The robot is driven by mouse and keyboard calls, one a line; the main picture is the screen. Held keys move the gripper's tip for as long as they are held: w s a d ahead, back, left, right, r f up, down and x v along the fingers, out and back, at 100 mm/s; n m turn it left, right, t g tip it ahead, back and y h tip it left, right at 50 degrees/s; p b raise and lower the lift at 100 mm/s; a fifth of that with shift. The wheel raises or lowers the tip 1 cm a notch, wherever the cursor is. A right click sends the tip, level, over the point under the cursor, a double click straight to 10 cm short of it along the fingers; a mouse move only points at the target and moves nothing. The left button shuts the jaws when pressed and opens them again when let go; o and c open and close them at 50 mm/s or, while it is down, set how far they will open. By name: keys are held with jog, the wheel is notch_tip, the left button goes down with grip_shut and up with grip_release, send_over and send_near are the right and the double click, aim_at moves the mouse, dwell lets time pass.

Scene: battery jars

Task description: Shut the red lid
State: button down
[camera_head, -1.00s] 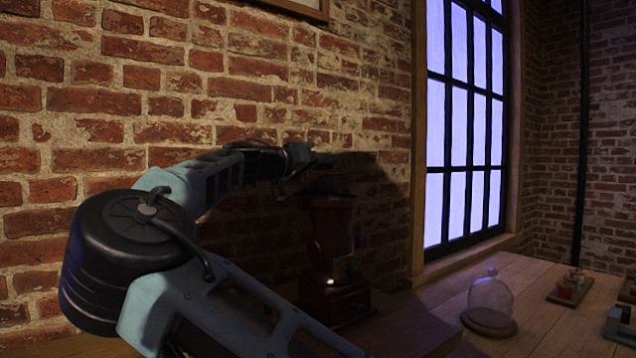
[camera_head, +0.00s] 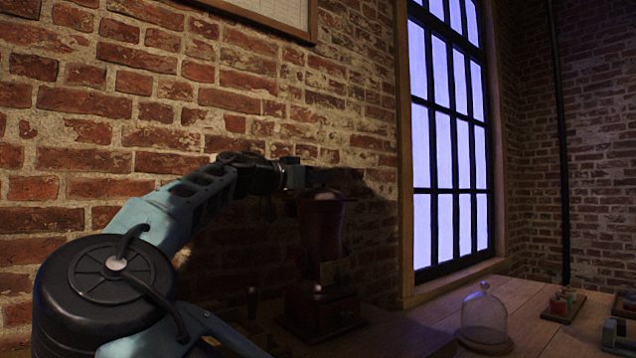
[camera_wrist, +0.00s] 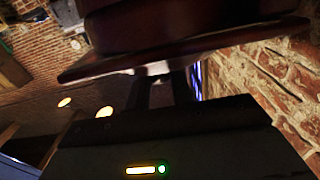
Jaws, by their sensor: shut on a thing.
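A tall dark red device (camera_head: 322,235) stands on a squarish base against the brick wall in the head view. Its red lid (camera_head: 332,196) is at the top, in deep shadow. My gripper (camera_head: 314,178) is at the top of the device, by the lid. In the wrist view, a dark red plate that looks like the lid (camera_wrist: 215,42) crosses the upper part. My two dark fingers (camera_wrist: 160,88) reach up to it and are shut on it. Their contact is dim, and I cannot tell the lid's exact angle.
A glass dome (camera_head: 484,312) stands on the wooden table (camera_head: 430,312) to the right. Beyond it is a small board with coloured pieces (camera_head: 564,304). The brick wall is close behind the device, and a tall window (camera_head: 447,150) is to its right.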

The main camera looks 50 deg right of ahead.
jog(key=shift+f, duration=0.1)
jog(key=c, duration=1.3)
grip_release()
jog(key=shift+o, duration=0.2)
jog(key=shift+a, duration=0.2)
jog(key=v, duration=1.7)
jog(key=shift+w, duration=0.15)
